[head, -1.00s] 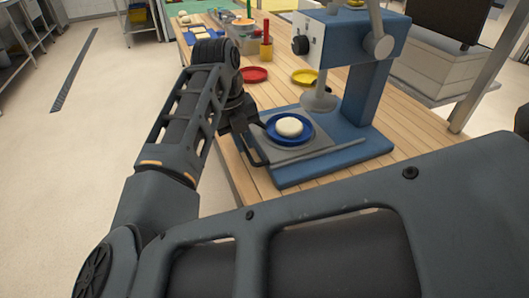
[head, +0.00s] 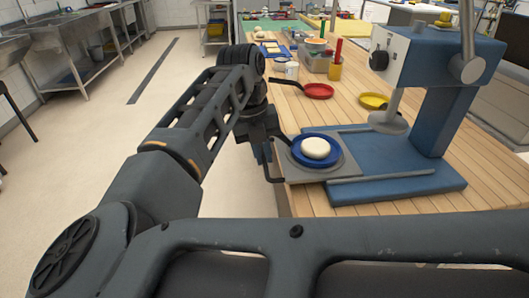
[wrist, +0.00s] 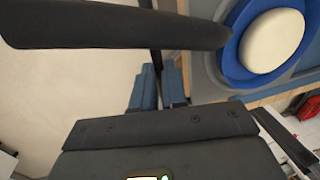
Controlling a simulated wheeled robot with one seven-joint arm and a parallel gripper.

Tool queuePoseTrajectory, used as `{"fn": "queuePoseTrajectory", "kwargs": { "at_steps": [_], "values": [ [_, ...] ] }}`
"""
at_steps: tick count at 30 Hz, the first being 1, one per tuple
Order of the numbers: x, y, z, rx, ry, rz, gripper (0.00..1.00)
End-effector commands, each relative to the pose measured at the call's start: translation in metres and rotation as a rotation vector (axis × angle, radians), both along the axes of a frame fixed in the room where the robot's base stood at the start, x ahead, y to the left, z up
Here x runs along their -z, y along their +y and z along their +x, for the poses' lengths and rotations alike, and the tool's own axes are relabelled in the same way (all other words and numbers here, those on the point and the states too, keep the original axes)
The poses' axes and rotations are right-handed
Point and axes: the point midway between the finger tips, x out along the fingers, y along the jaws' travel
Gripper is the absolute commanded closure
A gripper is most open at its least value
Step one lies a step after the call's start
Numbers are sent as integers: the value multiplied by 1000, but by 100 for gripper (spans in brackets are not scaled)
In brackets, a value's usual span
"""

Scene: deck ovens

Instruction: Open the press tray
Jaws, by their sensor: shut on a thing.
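The press tray is a flat grey plate (head: 292,173) with a black bar handle (head: 266,167) on its left side. It sits partly out of the blue press (head: 440,115), its left part past the base's left edge. A blue dish (head: 334,160) with a pale round dough piece (head: 316,148) lies on the plate. My gripper (head: 268,146) is shut on the handle. In the wrist view the dark handle (wrist: 110,28) crosses the top, and a thin part of it runs between my blue-tipped fingers (wrist: 158,88). The dish (wrist: 232,55) shows at the upper right.
The press's round head (head: 388,122) hangs behind and right of the dish. The floor (head: 150,110) left of the table is clear.

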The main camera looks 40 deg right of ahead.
Motion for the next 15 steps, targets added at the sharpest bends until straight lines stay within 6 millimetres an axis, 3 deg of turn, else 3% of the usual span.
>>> {"fn": "queuePoseTrajectory", "kwargs": {
  "at_steps": [4,11,15],
  "values": [
    [0,0,0,-1,0,0,77],
    [0,0,0,0,0,0,77],
    [-10,2,1,1,-2,1,77]
  ]
}}
